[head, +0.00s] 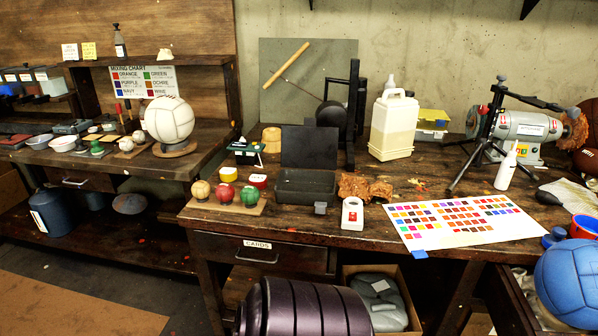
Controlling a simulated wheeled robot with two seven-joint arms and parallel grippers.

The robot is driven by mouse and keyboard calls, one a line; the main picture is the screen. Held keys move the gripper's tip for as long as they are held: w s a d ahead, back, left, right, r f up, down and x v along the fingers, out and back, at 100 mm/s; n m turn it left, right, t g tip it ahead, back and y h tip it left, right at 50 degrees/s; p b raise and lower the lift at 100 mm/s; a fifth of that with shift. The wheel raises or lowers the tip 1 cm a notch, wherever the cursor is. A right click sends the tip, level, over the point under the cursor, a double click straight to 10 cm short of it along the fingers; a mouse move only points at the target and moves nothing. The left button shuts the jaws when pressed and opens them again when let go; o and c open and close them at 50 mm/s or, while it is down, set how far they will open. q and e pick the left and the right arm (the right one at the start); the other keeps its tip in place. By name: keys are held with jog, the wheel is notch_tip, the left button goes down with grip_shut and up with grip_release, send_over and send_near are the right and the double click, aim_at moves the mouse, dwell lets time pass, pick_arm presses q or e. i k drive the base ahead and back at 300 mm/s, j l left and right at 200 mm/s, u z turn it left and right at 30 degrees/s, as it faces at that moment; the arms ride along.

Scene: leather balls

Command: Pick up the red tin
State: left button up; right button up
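At the right edge, a red round container (585,226) with blue inside is partly cut off by the frame. Neither of my grippers is in view, and nothing is seen touching these containers.
The tray holds a yellow ball (201,190), a red ball (225,193) and a green ball (250,196). A dark open box (305,188) stands right of the small containers. A colour chart (465,220) lies farther right. A drawer (270,256) is below.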

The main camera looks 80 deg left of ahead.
aim_at(259, 181)
jog(key=j+u, duration=0.15)
jog(key=u, duration=2.85)
